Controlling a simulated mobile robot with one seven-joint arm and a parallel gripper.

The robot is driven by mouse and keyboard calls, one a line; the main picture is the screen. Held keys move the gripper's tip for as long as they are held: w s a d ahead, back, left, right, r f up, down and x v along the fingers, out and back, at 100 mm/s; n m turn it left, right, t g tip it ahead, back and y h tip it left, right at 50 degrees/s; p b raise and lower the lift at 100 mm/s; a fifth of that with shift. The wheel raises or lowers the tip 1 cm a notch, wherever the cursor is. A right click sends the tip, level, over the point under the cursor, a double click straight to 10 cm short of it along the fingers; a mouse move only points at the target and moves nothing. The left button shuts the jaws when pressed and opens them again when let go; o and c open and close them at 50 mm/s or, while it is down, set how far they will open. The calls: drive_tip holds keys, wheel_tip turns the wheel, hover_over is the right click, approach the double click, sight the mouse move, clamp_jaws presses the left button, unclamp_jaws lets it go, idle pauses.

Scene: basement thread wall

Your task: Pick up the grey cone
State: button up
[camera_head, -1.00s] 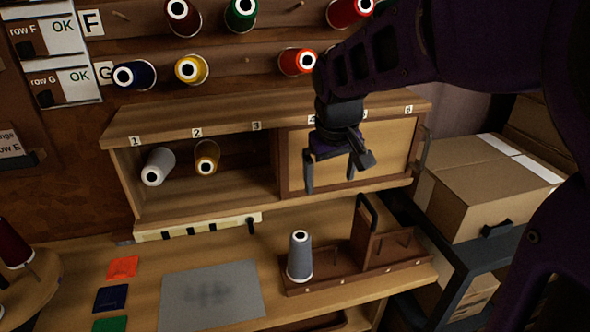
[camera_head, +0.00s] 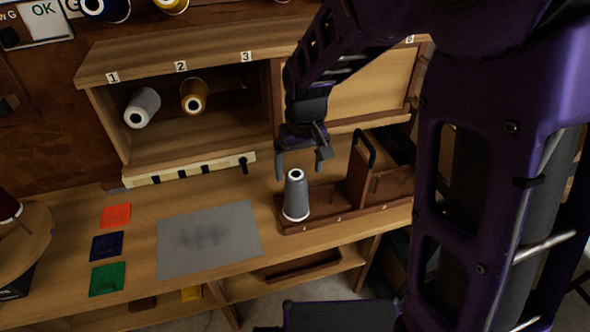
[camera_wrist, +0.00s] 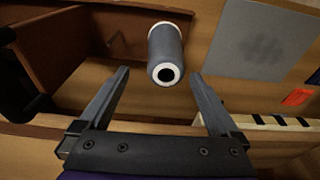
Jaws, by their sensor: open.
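The grey cone (camera_head: 296,197) stands upright at the left end of a wooden rack on the bench, its white-rimmed top facing up. My gripper (camera_head: 301,172) is open and empty just above and behind the cone in the head view. In the wrist view the cone (camera_wrist: 166,55) appears beyond the open fingertips (camera_wrist: 157,75), roughly centred between them. Its dark top hole faces the camera. I cannot tell the exact gap between the fingers and the cone.
The wooden rack (camera_head: 345,213) has a black handle (camera_head: 366,150) and an upright divider to the right of the cone. A shelf (camera_head: 190,142) behind holds a light grey cone (camera_head: 142,107) and a gold cone (camera_head: 194,97). A grey mat (camera_head: 209,240) lies left, with coloured squares beyond.

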sight(296, 184)
drive_tip(key=f, duration=0.3)
drive_tip(key=a+f+b, duration=0.1)
drive_tip(key=f, duration=0.1)
drive_tip(key=shift+w+f, duration=0.15)
drive_tip(key=shift+f, duration=0.15)
drive_tip(key=shift+d, duration=0.1)
clamp_jaws()
wheel_tip(296, 184, up, 10)
drive_tip(key=p, duration=0.1)
drive_tip(key=shift+p, duration=0.4)
